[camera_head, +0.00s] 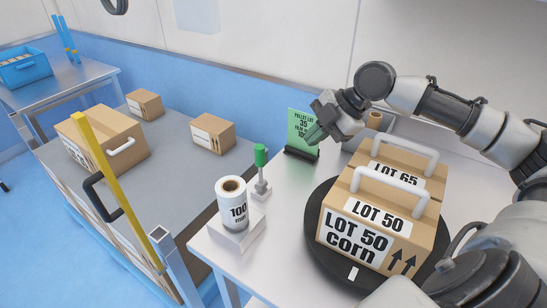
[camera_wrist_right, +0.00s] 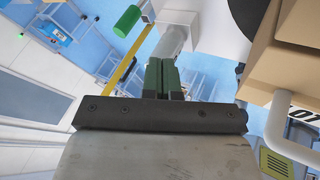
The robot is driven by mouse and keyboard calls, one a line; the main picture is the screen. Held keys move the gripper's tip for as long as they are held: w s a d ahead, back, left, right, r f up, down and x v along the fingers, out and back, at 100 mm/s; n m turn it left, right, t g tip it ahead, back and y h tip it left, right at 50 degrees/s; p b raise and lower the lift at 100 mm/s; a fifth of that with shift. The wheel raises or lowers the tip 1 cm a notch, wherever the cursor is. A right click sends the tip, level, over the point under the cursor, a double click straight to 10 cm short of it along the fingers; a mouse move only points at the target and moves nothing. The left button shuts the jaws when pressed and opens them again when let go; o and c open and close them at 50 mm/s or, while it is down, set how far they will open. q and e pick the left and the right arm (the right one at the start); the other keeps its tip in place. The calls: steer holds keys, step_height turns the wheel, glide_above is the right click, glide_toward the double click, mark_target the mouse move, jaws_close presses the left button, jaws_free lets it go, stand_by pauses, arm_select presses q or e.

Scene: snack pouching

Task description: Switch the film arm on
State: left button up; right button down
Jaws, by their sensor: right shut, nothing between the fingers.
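A small lever with a green knob (camera_head: 261,155) stands upright on a white base on the white table, behind the film roll. The white film roll (camera_head: 231,196), marked 100, stands on a white block. My right gripper (camera_head: 318,131) is shut and empty, above the table to the right of the green knob and apart from it, in front of the green sign. In the right wrist view its green fingers (camera_wrist_right: 161,76) are together, with the green knob (camera_wrist_right: 127,19) to their upper left. My left gripper is not in view.
A black turntable (camera_head: 311,226) carries boxes with white handles, including a LOT 50 corn box (camera_head: 352,240). A green sign (camera_head: 300,132) stands behind the gripper. A yellow bar (camera_head: 112,187) rises at left, beside a pallet surface (camera_head: 185,172) with several cartons.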

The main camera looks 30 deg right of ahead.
steer(key=p, duration=0.4)
glide_toward(260, 167)
step_height(260, 167, down, 3)
steer(key=a, duration=0.2)
steer(key=shift+w+a+f, duration=0.1)
steer(key=shift+w+f, duration=0.1)
steer(key=shift+w, duration=0.25)
steer(key=shift+w+a+f, duration=0.1)
steer(key=shift+w+f, duration=0.1)
steer(key=shift+w, duration=0.2)
